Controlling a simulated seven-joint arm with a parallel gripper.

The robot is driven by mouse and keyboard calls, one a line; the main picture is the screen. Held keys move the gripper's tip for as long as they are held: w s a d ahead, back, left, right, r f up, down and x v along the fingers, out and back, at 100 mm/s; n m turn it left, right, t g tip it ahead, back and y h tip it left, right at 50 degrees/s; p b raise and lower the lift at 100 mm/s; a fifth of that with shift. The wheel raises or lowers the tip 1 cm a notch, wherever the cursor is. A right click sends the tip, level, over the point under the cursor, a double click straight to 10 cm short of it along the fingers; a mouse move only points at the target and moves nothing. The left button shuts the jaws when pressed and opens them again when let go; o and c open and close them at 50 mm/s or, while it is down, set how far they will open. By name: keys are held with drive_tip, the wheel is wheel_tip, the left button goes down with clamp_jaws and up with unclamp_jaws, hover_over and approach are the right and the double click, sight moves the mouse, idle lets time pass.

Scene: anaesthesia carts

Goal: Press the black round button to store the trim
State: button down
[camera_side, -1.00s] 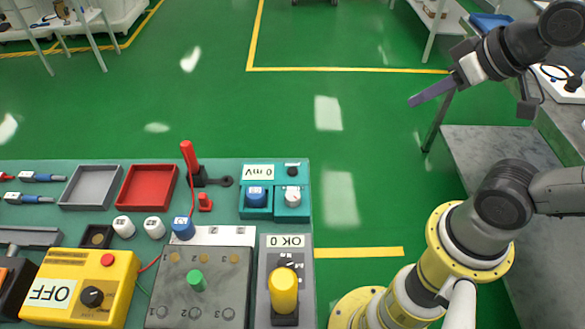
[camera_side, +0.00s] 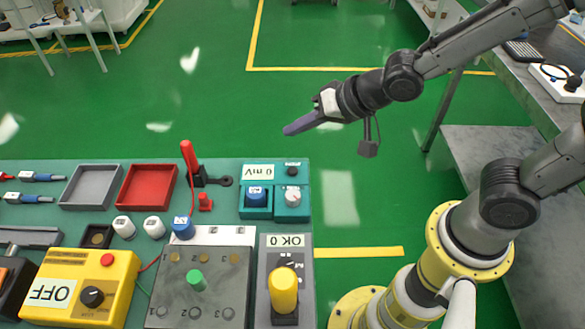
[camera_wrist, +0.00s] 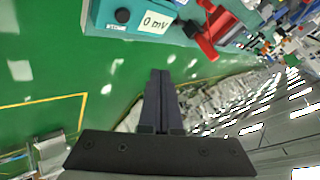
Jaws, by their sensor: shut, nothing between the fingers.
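The black round button (camera_side: 292,171) sits on the top right of a teal unit, beside its white "0 mV" display (camera_side: 259,171). In the wrist view the button (camera_wrist: 122,15) is near the top edge, on the teal face left of the display (camera_wrist: 156,22). My gripper (camera_side: 287,131) is shut and empty, its dark fingers pointing left and slightly down. In the side view it appears above and beyond the button, apart from it. In the wrist view my closed fingertips (camera_wrist: 160,72) lie below the teal unit, touching nothing.
The teal unit also bears a blue knob (camera_side: 256,195) and a white knob (camera_side: 293,197). A tall red lever handle (camera_side: 188,155) stands to its left. A red tray (camera_side: 148,205) and a yellow "OFF" box (camera_side: 108,290) lie further left. Green floor is open beyond the bench.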

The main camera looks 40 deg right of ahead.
drive_tip(key=shift+f, duration=0.1)
drive_tip(key=shift+f, duration=4.3)
drive_tip(key=shift+f, duration=0.1)
drive_tip(key=shift+f, duration=0.3)
drive_tip(key=shift+f, duration=0.4)
drive_tip(key=shift+r, duration=0.8)
drive_tip(key=shift+r, duration=2.5)
